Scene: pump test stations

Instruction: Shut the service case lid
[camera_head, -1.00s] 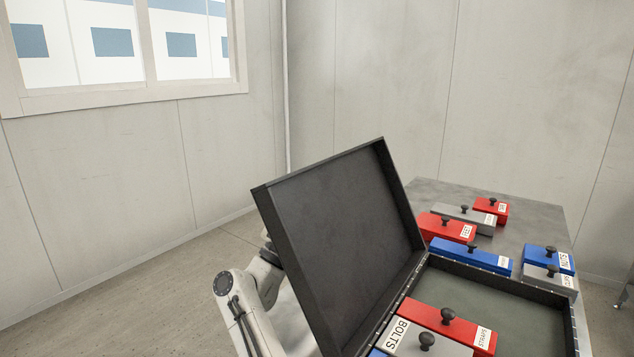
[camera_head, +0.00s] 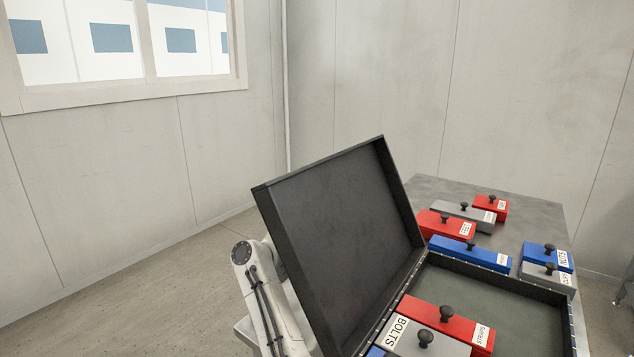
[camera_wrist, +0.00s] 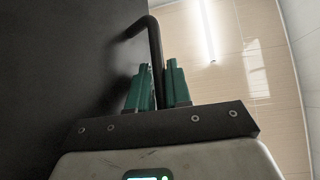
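The service case stands open on the table, its black lid (camera_head: 348,215) tilted up to the left of the case body (camera_head: 505,300). In the wrist view the lid's dark face (camera_wrist: 60,70) fills the left side. A bent black handle (camera_wrist: 154,45) comes off that face and runs down between the green fingers of my gripper (camera_wrist: 158,85). The fingers are close on either side of the handle; I cannot tell whether they press on it. In the head view the gripper is hidden behind the lid, and part of my arm shows to its left.
Several knobbed blocks, including a blue one (camera_head: 470,252), stand on the grey table (camera_head: 440,188) behind and beside the case. Open floor (camera_head: 130,290) lies to the left.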

